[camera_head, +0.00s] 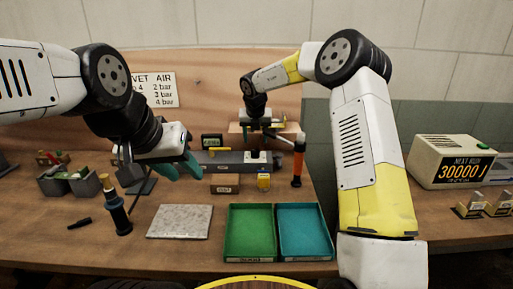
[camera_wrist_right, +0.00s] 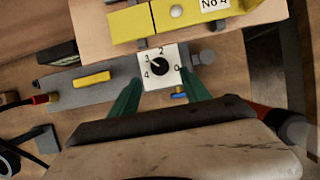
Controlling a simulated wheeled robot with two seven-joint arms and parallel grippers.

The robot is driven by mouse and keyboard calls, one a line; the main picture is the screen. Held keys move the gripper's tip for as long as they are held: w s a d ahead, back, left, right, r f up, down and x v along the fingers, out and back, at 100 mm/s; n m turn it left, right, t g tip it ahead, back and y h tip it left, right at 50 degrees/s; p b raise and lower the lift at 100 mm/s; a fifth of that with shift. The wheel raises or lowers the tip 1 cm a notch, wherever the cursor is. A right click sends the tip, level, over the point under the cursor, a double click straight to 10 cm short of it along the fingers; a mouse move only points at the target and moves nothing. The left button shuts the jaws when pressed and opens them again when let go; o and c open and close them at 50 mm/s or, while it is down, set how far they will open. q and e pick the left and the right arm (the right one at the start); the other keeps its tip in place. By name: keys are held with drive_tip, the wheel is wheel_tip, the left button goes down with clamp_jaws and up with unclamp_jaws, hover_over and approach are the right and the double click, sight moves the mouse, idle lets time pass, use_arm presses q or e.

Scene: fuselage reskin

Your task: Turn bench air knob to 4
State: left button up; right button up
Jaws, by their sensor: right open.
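The bench air knob (camera_wrist_right: 158,66) is a black round knob on a white dial plate (camera_wrist_right: 172,80) in the right wrist view. Its plate is marked 0, 2, 3 and 4. The knob's light pointer mark seems to face up-left, near the 3. My right gripper is open in the right wrist view (camera_wrist_right: 161,95), with its green fingers apart below the plate, one toward each side. In the head view my right gripper (camera_head: 266,128) is at the back of the bench, above the grey air bar (camera_head: 225,158). My left gripper (camera_head: 188,165) hangs over the bench left of the bar; its opening is unclear.
Behind the knob a yellow part (camera_wrist_right: 195,12) lies on a wooden block. An orange-and-black tool (camera_head: 298,160) stands right of the bar. Green (camera_head: 250,258) and blue (camera_head: 305,257) trays and a grey plate (camera_head: 180,236) lie in front. A dark bottle (camera_head: 120,215) stands at left.

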sight(255, 151)
drive_tip(key=x, duration=0.7)
drive_tip(key=shift+w+f, duration=0.1)
drive_tip(key=shift+f, duration=0.1)
clamp_jaws()
drive_tip(key=shift+n, duration=0.3)
drive_tip(key=n+y, duration=0.1)
drive_tip(key=n, duration=0.1)
drive_tip(key=shift+d+n, duration=0.15)
drive_tip(key=shift+n, duration=0.25)
drive_tip(key=n+y, duration=0.1)
drive_tip(key=n, duration=0.1)
drive_tip(key=n+g+y, duration=0.1)
drive_tip(key=n, duration=0.2)
drive_tip(key=shift+w, duration=0.1)
drive_tip(key=shift+n, duration=0.3)
